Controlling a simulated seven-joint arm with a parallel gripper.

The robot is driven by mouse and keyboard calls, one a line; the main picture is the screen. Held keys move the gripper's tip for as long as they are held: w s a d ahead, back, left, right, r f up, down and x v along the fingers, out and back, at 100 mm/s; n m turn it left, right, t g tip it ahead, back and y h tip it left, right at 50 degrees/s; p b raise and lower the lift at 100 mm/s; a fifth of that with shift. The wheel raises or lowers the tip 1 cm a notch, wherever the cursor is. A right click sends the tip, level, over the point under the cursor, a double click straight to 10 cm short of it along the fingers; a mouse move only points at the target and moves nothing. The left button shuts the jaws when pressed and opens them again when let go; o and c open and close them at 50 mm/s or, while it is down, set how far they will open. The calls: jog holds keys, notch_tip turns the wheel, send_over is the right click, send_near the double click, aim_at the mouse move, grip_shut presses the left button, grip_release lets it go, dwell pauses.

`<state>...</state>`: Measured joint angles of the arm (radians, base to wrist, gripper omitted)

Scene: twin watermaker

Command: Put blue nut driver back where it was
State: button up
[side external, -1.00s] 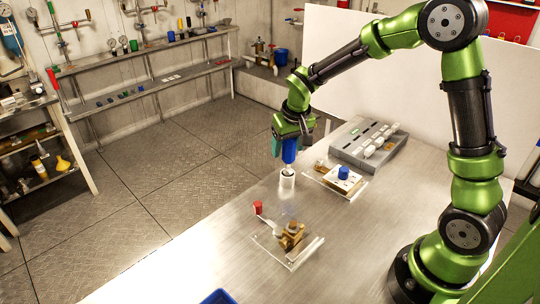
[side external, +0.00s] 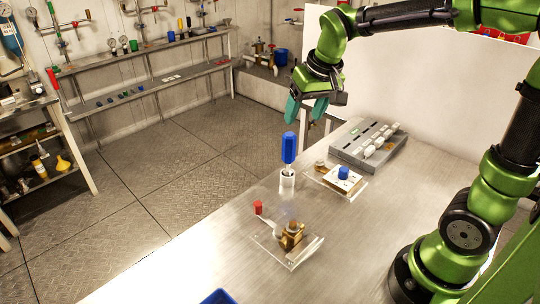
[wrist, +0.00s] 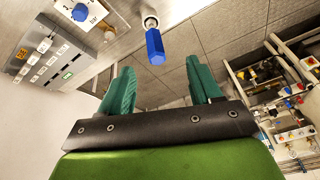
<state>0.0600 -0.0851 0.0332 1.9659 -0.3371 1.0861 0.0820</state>
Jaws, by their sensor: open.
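The blue nut driver (side external: 289,147) stands upright, handle up, in a white cup-like holder (side external: 287,182) on the metal table. In the wrist view the blue handle (wrist: 155,46) shows beyond the fingertips, with the pale holder (wrist: 150,20) behind it. My gripper (side external: 306,112) is open and empty, above and to the right of the handle and apart from it. In the wrist view its two teal fingers (wrist: 161,80) are spread wide with nothing between them.
A clear plate with a brass valve and red-handled lever (side external: 290,238) lies nearer on the table. A white block with a blue knob (side external: 343,178) and a grey rack of white modules (side external: 368,147) stand to the right. A blue bin edge (side external: 218,297) shows at the front.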

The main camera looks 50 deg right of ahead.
jog(key=s+a+t+y, duration=0.2)
jog(key=s+a, duration=0.3)
jog(key=s, duration=0.8)
jog(key=shift+s+r+t+y, duration=0.2)
jog(key=shift+t+y, duration=0.1)
jog(key=shift+t, duration=0.4)
